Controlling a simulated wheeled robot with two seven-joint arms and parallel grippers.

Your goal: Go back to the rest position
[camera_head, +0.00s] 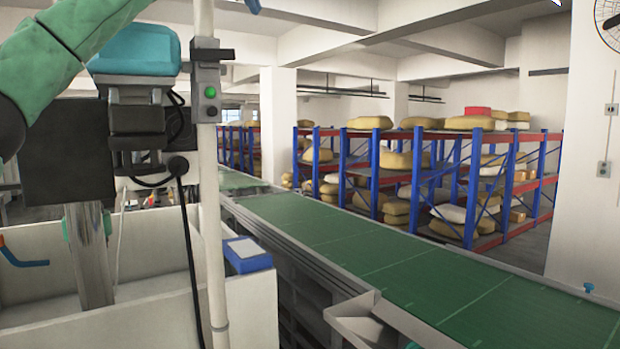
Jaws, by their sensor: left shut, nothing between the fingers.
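My left arm (62,48) crosses the top left corner, in a green covering with a dark part at the left edge. My left gripper is shut with nothing in it; its fingers cannot be made out clearly at the picture's edge. The arm passes in front of and above the machine with a teal top (135,50) and a black box (67,158). My right arm and gripper do not show.
A pale post (206,180) with a green button stands close on the left. Below it are a white basin (150,315) and a blue box (246,254). A green conveyor (390,262) runs to the right. Blue and orange racks (374,168) with sacks stand behind.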

